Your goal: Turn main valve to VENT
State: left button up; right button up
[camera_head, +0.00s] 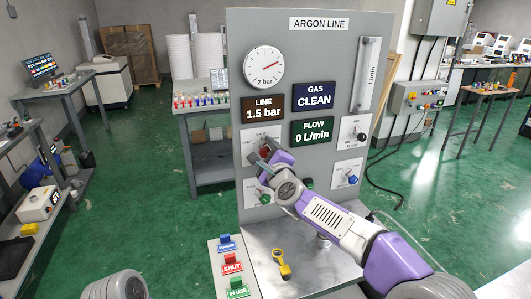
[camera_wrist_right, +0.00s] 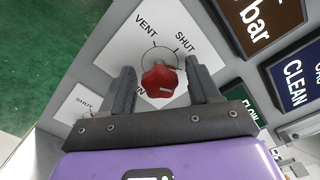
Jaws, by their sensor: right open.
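The main valve is a red knob (camera_wrist_right: 160,80) on a white plate with VENT at its upper left, SHUT at its upper right and a partly hidden label ending in "N" below. In the head view the knob (camera_head: 264,151) shows small on the left of the ARGON LINE panel (camera_head: 318,62). My right gripper (camera_wrist_right: 163,88) is open, with one finger on either side of the knob; whether they touch it I cannot tell. The right gripper (camera_head: 266,150) partly covers the plate in the head view. Which label the knob points to is unclear. My left gripper is not in view.
The panel has a pressure gauge (camera_head: 263,66), displays reading LINE 1.5 bar, GAS CLEAN (camera_head: 315,96) and FLOW 0 L/min, and a black knob (camera_head: 360,136) at right.

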jog(key=c, duration=1)
jog(key=shift+c, duration=0.2)
jog(key=shift+n, duration=0.4)
jog(key=n+p, duration=0.1)
jog(key=n, duration=0.3)
jog(key=shift+n, duration=0.3)
jog(key=n+p, duration=0.1)
jog(key=n, duration=0.5)
jog(key=n+p, duration=0.1)
jog(key=n, duration=0.5)
jog(key=shift+n+p, duration=0.35)
jog(key=shift+n, duration=0.05)
jog(key=n, duration=0.5)
jog(key=shift+n+p, duration=0.3)
jog(key=shift+p, duration=0.05)
